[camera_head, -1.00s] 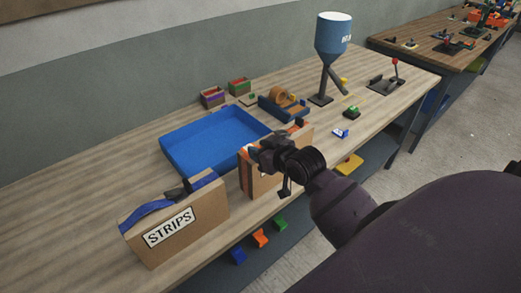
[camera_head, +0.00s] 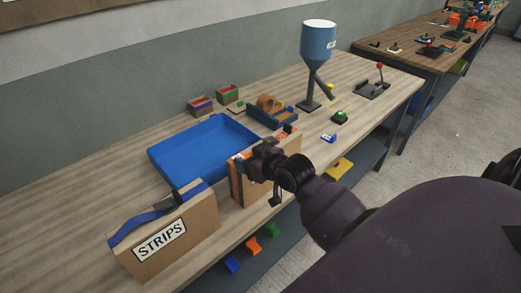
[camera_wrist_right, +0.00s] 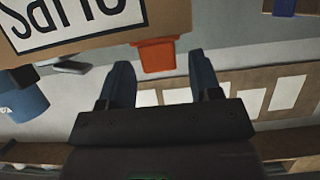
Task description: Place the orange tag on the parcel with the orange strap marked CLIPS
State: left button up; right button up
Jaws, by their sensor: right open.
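The cardboard parcel (camera_head: 285,158) with an orange strap (camera_head: 234,180) stands upright near the bench's front edge. Its white label (camera_wrist_right: 72,20) shows upside down and partly cut off in the right wrist view. My right gripper (camera_head: 256,154) is at the parcel's top, partly hiding it. In the right wrist view my right gripper (camera_wrist_right: 160,62) is open, one finger each side of an orange piece (camera_wrist_right: 155,54). That piece looks like the orange tag and sits at the parcel's edge; I cannot tell whether it touches it. My left gripper is out of view.
A parcel marked STRIPS (camera_head: 180,238) with a blue strap stands to the left. A blue tray (camera_head: 203,150) lies behind. A blue hopper (camera_head: 318,42) stands at the back right. Coloured pieces show on a lower shelf (camera_head: 270,252). The bench is clear at the left.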

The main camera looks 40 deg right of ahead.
jog(key=a+b+v, duration=0.1)
jog(key=v, duration=1)
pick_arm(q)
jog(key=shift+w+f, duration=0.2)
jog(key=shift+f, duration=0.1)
pick_arm(e)
jog(key=s+a+f, duration=0.1)
jog(key=s+f, duration=0.2)
jog(key=f, duration=0.5)
jog(key=s+a+f+g+h, duration=0.1)
jog(key=s+a+f, duration=0.1)
jog(key=f, duration=0.6)
jog(key=s+a+f+g, duration=0.1)
jog(key=s+f, duration=0.3)
jog(key=f, duration=0.4)
jog(key=shift+s+a, duration=0.2)
jog(key=shift+a, duration=0.25)
jog(key=shift+f, duration=0.15)
pick_arm(q)
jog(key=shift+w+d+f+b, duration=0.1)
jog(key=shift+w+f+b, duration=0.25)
jog(key=shift+b, duration=0.65)
pick_arm(e)
jog(key=shift+w+f, duration=0.35)
jog(key=shift+f, duration=0.1)
